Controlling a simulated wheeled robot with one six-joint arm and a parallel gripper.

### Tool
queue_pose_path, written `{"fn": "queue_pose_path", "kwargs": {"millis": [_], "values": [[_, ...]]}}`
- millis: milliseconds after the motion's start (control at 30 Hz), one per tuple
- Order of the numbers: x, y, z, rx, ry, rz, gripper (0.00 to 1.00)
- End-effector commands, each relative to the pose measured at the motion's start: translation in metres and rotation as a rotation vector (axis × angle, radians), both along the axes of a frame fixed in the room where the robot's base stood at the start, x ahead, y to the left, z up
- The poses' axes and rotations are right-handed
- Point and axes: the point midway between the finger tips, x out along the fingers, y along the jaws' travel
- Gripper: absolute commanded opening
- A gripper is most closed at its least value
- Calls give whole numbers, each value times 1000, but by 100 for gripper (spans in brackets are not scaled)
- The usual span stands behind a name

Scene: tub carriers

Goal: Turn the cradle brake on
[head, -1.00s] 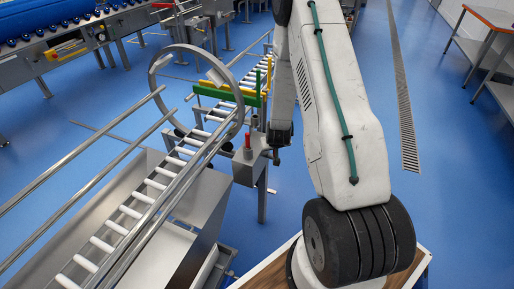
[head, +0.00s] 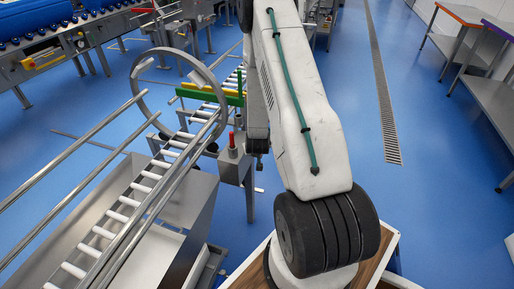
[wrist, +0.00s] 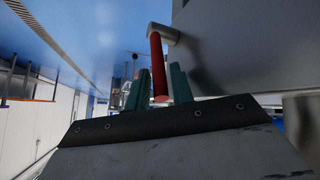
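The red brake handle (head: 232,140) stands upright on a metal bracket beside the ring-shaped cradle (head: 137,88) in the head view. In the wrist view the red handle (wrist: 156,55) sticks out from a round metal hub (wrist: 163,33). My gripper (wrist: 161,88) shows two green fingers, apart, one on each side of the handle's free end. The fingers look open, with small gaps to the handle. In the head view my arm hides the fingers.
A roller track (head: 129,203) runs through the cradle, with long rails (head: 70,150) at its side. A grey metal panel (wrist: 250,50) stands close on the right in the wrist view. Metal tables (head: 490,100) stand at the right. The blue floor between is clear.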

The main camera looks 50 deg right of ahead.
Motion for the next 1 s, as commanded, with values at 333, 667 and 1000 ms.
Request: {"fn": "queue_pose_path", "kwargs": {"millis": [333,667,1000], "values": [[-22,28,40,-2,-2,4,23],[-34,40,56,0,0,3,23],[-40,49,47,58,36,-2,0]]}}
